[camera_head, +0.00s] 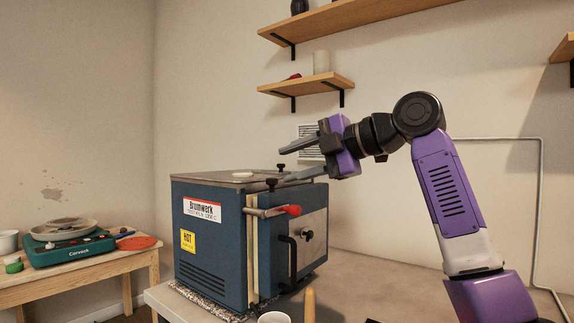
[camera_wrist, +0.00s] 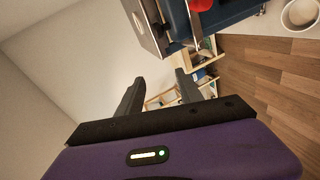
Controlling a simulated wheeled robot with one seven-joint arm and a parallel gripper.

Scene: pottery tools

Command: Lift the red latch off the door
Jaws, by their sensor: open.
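The red latch (camera_head: 291,210) is a red-tipped metal bar lying across the front edge of a blue kiln, at the upper part of its door (camera_head: 316,222). The door has a black handle. The red tip also shows at the top edge of the wrist view (camera_wrist: 200,4). My gripper (camera_head: 278,168) is open and empty. It points left over the right side of the kiln top, above the latch and apart from it. In the wrist view the two fingers (camera_wrist: 158,82) have nothing between them, and the latch is beyond them, up and right.
The blue kiln (camera_head: 210,245) stands on a pale bench, with small black knobs (camera_head: 271,184) on top near my lower finger. A wooden table (camera_head: 95,268) with a green pottery wheel (camera_head: 75,250) is at left. Wall shelves (camera_head: 305,85) hang above my gripper. A white cup (camera_head: 274,318) stands in front.

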